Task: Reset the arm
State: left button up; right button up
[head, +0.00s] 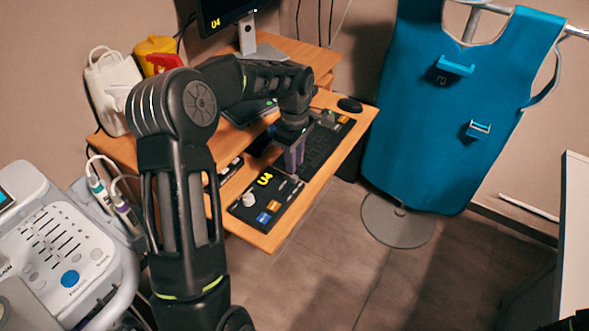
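My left arm (185,200) rises from the bottom of the head view, bends at the elbow and reaches out over the wooden desk (290,232). My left gripper (293,160) points down over the desk, between the black control panel marked U4 (265,200) and the black keyboard (322,145). Its fingers are small and partly merge with the things behind them, so I cannot tell their gap or whether they touch anything. My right gripper does not show.
A monitor (222,12) stands on the raised shelf; a mouse (349,104) lies at the right. A white container (112,88) and yellow-red one (157,52) stand behind my arm. An ultrasound console (70,250) is at left. A blue apron (450,110) hangs right; floor (340,280) is clear.

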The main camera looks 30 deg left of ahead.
pick_arm(q)
jog(key=shift+r, duration=1.25)
jog(key=shift+w+m, duration=0.15)
jog(key=shift+m, duration=0.15)
jog(key=w+d+f+m+t, duration=0.1)
jog(key=w+d+f+m, duration=0.1)
jog(key=m, duration=0.1)
jog(key=w+d+f+m+t+h, duration=0.1)
jog(key=w+d+f+m+t, duration=0.1)
jog(key=w+d+f+m, duration=0.1)
jog(key=shift+d+f, duration=0.1)
jog(key=shift+d, duration=0.25)
jog(key=s+d+f+m+h+p, duration=0.1)
jog(key=s+d+f+m, duration=0.3)
jog(key=s+d+f, duration=0.4)
jog(key=s+d+f+m+h+p, duration=0.1)
jog(key=s+d+f+m+h, duration=0.1)
jog(key=s+d+f+m, duration=0.5)
jog(key=s+d+f+g, duration=0.1)
jog(key=s+d+f, duration=0.1)
jog(key=s+d, duration=0.2)
jog(key=s+d+f+n+g+p, duration=0.1)
jog(key=s+d, duration=0.4)
jog(key=s, duration=0.6)
jog(key=shift+s+d+f, duration=0.2)
jog(key=shift+s+f, duration=0.1)
jog(key=shift+f, duration=0.45)
